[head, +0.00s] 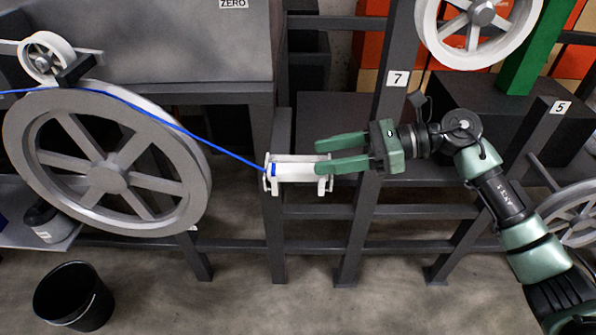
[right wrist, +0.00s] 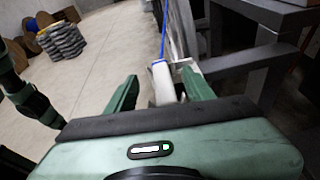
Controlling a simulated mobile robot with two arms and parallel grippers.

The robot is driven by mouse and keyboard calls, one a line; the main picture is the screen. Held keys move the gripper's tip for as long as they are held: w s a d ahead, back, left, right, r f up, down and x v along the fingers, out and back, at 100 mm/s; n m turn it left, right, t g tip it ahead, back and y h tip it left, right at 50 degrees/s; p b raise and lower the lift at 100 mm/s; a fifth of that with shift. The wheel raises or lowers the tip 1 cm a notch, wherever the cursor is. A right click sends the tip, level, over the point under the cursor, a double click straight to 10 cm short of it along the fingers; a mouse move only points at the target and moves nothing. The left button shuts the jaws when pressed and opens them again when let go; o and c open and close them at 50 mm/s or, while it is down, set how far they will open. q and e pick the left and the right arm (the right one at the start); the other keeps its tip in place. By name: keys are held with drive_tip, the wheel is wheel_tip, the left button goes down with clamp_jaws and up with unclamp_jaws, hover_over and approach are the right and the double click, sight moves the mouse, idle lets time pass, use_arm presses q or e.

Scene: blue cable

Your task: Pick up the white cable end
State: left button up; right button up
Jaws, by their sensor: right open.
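The white cable end (head: 298,171) is a white cylinder at the end of the blue cable (head: 205,139). My left gripper is not in view.
The large grey wheel (head: 105,160) stands at left with a small pulley (head: 47,55) above it. A black bin (head: 73,297) stands on the floor at lower left. Dark frame posts (head: 365,200) stand behind and below the holder. Another wheel (head: 475,22) is at upper right.

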sight(303, 167)
drive_tip(key=shift+s+d+f+n+h, duration=0.1)
drive_tip(key=shift+d+f+n+h, duration=0.15)
drive_tip(key=shift+d+n+h, duration=0.2)
drive_tip(key=shift+s+f+n+g+h, duration=0.1)
drive_tip(key=shift+n+g+h, duration=0.15)
drive_tip(key=shift+g, duration=0.05)
drive_tip(key=shift+a+f+p, duration=0.1)
drive_tip(key=shift+a+p, duration=0.2)
drive_tip(key=p+x, duration=0.1)
drive_tip(key=x, duration=0.2)
drive_tip(key=p+x, duration=0.2)
drive_tip(key=x, duration=0.1)
drive_tip(key=shift+w+a+p, duration=0.2)
drive_tip(key=shift+w+p, duration=0.05)
drive_tip(key=shift+p, duration=0.05)
drive_tip(key=shift+a+f, duration=0.2)
clamp_jaws()
